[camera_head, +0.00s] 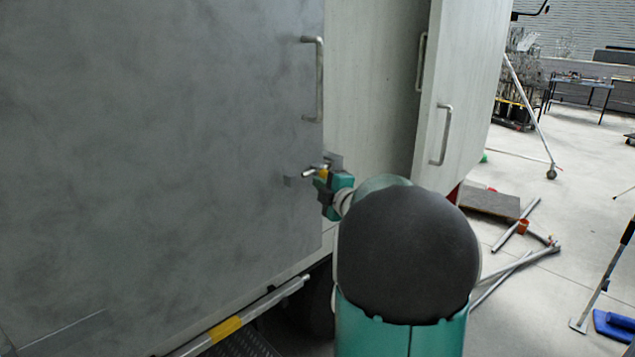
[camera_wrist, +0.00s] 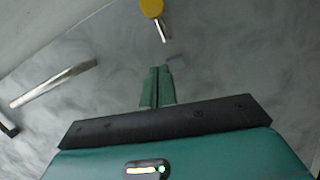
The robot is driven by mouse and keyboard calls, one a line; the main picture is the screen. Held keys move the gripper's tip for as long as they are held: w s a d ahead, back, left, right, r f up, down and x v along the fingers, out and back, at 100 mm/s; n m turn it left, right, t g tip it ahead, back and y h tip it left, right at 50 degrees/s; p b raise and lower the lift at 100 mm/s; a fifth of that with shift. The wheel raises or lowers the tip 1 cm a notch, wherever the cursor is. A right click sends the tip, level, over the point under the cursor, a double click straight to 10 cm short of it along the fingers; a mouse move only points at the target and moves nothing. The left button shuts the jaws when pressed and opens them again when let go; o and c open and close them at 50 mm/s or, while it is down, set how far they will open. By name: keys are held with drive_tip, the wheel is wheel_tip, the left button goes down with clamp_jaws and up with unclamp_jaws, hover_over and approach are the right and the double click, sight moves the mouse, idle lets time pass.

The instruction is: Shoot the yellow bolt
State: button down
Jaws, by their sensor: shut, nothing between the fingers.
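The yellow bolt (camera_head: 323,173) sits at the right edge of the grey truck door (camera_head: 160,130), with its bare metal rod pointing left. A gap shows between the rod tip and this bracket.
A metal handle (camera_head: 319,80) stands out from the door above the bolt. Pale panels with handles (camera_head: 442,135) are to the right. A rail with a yellow band (camera_head: 226,328) runs below the door. Metal poles (camera_head: 515,270) lie on the floor at right.

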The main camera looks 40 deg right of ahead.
drive_tip(key=v, duration=0.6)
drive_tip(key=shift+d+f, duration=0.15)
drive_tip(key=a+r+m+g+h, duration=0.15)
drive_tip(key=a+m+g, duration=0.35)
drive_tip(key=a+m, duration=0.65)
drive_tip(key=s+a+f+g+y, duration=0.1)
drive_tip(key=s+a+f+g, duration=0.1)
drive_tip(key=s+a, duration=0.3)
drive_tip(key=s+a+f+m+g+y, duration=0.1)
drive_tip(key=s+a, duration=0.5)
drive_tip(key=a, duration=0.6)
drive_tip(key=s+a+f+m+g+y, duration=0.1)
drive_tip(key=s+a+f+g+y, duration=0.2)
drive_tip(key=a, duration=0.6)
drive_tip(key=s+f, duration=0.2)
drive_tip(key=s, duration=0.1)
drive_tip(key=shift+f+g, duration=0.3)
drive_tip(key=shift+f, duration=0.05)
